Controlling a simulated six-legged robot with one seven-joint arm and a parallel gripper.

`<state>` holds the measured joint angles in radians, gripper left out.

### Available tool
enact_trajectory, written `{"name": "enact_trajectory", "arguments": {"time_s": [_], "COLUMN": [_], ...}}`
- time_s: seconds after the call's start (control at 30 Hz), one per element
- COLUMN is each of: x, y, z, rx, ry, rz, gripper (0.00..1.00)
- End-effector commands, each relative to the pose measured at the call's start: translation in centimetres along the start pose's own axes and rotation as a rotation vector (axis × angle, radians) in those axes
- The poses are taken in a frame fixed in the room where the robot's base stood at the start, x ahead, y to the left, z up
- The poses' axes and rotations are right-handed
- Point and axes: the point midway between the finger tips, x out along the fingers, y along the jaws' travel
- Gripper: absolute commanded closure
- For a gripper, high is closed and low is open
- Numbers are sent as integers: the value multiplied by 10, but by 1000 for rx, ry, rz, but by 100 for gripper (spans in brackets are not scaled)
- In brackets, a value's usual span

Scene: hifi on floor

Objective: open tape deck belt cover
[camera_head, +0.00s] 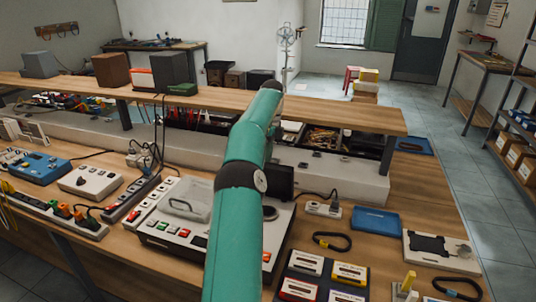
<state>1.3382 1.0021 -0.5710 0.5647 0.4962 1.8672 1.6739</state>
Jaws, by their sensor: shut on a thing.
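A light grey deck (155,238) with a row of coloured buttons lies on the workbench, left of and behind my teal arm. A pale, see-through cover (187,212) with a curved handle shape sits on its upper left part; it looks flat, but I cannot tell whether it is the belt cover. A dark square panel (281,180) stands at the deck's right rear, partly behind my arm. A dark round part (270,212) shows below it. My arm crosses the middle of the deck and hides much of it. My gripper is not visible, so its contact is hidden.
A black tray of cassettes (318,292) lies right of the arm. Black loops (333,241), a blue tray (376,221) and a white unit (438,248) are farther right. A raised wooden shelf (335,112) spans behind. A power strip (58,213) is at left.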

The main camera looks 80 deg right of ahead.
Motion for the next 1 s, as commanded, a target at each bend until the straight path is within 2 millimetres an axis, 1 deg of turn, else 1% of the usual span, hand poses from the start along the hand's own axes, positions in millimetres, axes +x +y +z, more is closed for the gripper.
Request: {"name": "enact_trajectory", "arguments": {"time_s": [0.03,0.1,0.13,0.67,1.0], "x": [5,5,4,-1,0], "y": [-1,-1,0,3,19], "z": [2,1,1,3,3], "rx": [-2,-2,-2,0,0], "ry": [-1,-1,-1,1,0], "rz": [9,8,7,-27,-108], "gripper": [88,74,69,69,69]}}
